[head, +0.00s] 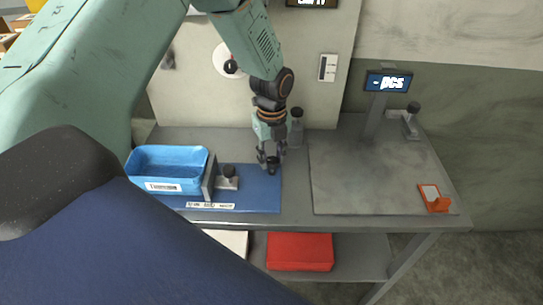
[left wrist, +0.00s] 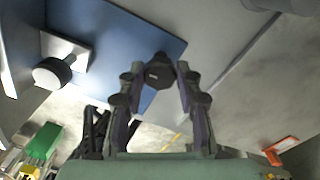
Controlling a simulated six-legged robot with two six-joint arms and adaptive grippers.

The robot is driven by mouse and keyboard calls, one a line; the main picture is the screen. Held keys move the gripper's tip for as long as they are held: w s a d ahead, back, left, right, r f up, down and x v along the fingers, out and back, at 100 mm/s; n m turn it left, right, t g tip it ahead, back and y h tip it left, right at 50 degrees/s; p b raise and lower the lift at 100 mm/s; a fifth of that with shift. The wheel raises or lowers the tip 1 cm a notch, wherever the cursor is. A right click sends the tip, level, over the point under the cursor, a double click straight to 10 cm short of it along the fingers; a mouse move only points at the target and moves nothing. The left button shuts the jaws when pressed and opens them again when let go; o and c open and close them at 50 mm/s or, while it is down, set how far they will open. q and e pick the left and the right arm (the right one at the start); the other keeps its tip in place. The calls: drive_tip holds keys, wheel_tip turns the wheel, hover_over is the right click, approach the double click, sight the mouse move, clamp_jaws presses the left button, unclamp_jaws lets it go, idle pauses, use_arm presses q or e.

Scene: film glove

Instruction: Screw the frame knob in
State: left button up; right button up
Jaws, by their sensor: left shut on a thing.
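My left gripper (head: 271,158) points down over the right part of the blue mat (head: 255,200) and is shut on a dark knob (head: 272,168). In the left wrist view the black knob (left wrist: 158,72) sits between the two fingertips (left wrist: 158,78), over the mat's corner. I cannot tell whether it touches the mat. A second dark knob (head: 228,170) stands on a small metal block beside the blue bin; it also shows in the left wrist view (left wrist: 52,73), left of my gripper. Which is the frame knob is not clear. My right gripper is not in view.
A blue bin (head: 165,155) stands on the mat's left. A bare grey plate (head: 375,180) lies to the right, with a display post (head: 375,115) and orange holder (head: 437,203). A red box (head: 300,252) is below.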

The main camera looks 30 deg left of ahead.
sight(272, 160)
use_arm(q)
drive_tip(key=shift+w+r+m, duration=0.1)
drive_tip(key=shift+w+m, duration=0.05)
drive_tip(key=shift+m, duration=0.25)
drive_tip(key=o, duration=1.2)
drive_tip(key=shift+c, duration=0.2)
wheel_tip(272, 160, up, 12)
idle(0.4)
